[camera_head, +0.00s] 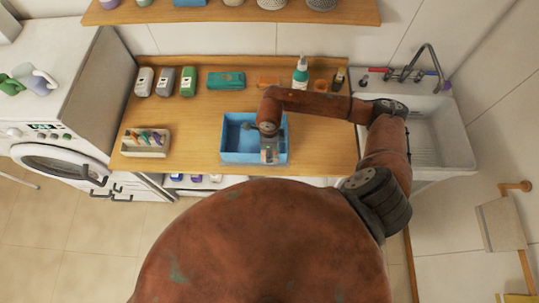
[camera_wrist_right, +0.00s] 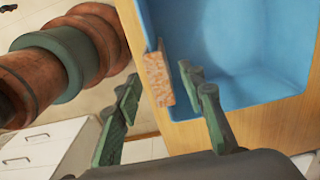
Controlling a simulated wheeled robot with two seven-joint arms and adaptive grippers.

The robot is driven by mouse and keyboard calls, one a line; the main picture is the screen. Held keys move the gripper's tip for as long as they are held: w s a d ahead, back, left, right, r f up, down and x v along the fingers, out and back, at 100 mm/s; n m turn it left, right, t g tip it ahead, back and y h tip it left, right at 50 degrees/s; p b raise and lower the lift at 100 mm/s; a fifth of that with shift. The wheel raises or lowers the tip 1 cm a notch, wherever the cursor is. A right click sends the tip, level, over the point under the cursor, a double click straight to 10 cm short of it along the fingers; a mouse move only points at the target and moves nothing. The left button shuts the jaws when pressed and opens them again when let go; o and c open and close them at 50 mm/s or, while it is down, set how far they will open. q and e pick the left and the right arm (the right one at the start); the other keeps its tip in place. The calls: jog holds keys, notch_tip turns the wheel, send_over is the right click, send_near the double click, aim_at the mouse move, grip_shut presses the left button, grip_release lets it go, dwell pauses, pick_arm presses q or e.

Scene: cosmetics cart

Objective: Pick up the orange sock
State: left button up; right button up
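My right gripper (camera_head: 269,154) is over the front right part of the blue bin (camera_head: 229,150) on the wooden counter. In the right wrist view its two green fingers (camera_wrist_right: 157,88) are apart, with nothing clearly held. An orange mottled flat piece (camera_wrist_right: 158,78) shows between and beyond the fingertips, against the rim of the blue bin (camera_wrist_right: 240,45). I cannot tell whether it is the orange sock or whether a finger touches it. No clear sock shape shows in the head view, where my arm hides part of the bin. My left gripper is not in view.
Several bottles stand at the back of the counter (camera_head: 190,120), with a teal pack (camera_head: 226,80) and a small orange item (camera_head: 268,81). A divided holder (camera_head: 146,143) is at the left. A sink (camera_head: 440,130) is at the right. The counter between holder and bin is clear.

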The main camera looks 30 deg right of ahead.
jog(key=shift+f, duration=0.7)
jog(key=shift+c, duration=0.4)
grip_shut()
